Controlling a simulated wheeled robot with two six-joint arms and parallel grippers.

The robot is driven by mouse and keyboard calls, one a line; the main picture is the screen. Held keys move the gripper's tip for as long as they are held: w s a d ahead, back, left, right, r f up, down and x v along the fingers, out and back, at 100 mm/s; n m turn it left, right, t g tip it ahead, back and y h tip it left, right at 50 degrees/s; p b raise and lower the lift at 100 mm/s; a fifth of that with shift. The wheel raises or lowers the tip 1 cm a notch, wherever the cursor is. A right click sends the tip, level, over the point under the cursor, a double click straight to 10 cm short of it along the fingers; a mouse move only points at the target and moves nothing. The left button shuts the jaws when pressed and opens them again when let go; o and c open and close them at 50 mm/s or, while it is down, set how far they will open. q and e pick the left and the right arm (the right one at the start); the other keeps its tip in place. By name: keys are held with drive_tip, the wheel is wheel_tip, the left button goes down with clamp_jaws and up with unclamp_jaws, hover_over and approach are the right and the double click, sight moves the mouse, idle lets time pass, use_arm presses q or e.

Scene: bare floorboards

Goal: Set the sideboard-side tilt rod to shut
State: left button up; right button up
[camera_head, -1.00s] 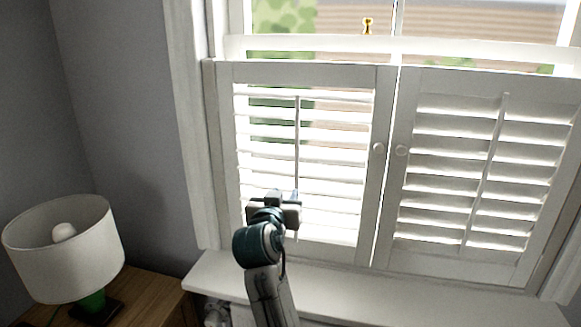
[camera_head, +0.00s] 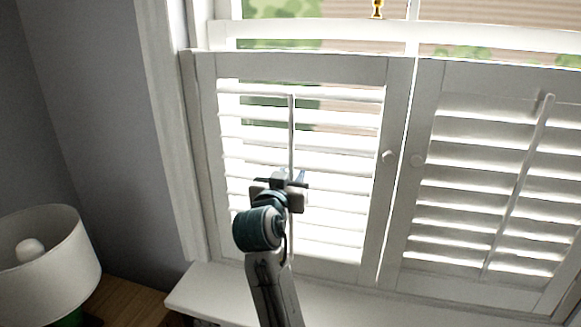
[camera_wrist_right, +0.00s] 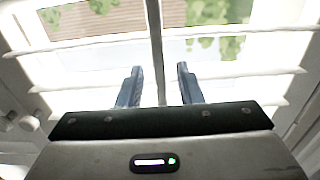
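The left shutter panel (camera_head: 207,150), on the side of the lamp and wooden top, has tilted-open slats with outdoors showing between them. Its thin upright tilt rod (camera_head: 291,130) runs down the middle; its lower part is hidden behind my right gripper (camera_head: 288,180). In the right wrist view the two fingers of my right gripper (camera_wrist_right: 158,88) are apart, with the rod (camera_wrist_right: 155,40) showing in the gap between them. I cannot tell whether either finger touches it. My left gripper is not in view.
The right shutter panel (camera_head: 425,150) has its own slanting rod (camera_head: 520,185), and its slats look more closed. Two round knobs (camera_head: 389,157) sit at the meeting stiles. A white sill (camera_head: 215,290) juts out below. A lamp (camera_head: 50,260) stands at lower left on a wooden top (camera_head: 125,305).

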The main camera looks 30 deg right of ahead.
sight(291, 156)
drive_tip(key=shift+w+d, duration=0.15)
drive_tip(key=shift+a+r, duration=0.15)
drive_tip(key=shift+a, duration=0.05)
drive_tip(key=shift+s+a+r, duration=0.1)
drive_tip(key=shift+s+a, duration=0.05)
drive_tip(key=shift+s, duration=0.15)
drive_tip(key=shift+c, duration=0.6)
clamp_jaws()
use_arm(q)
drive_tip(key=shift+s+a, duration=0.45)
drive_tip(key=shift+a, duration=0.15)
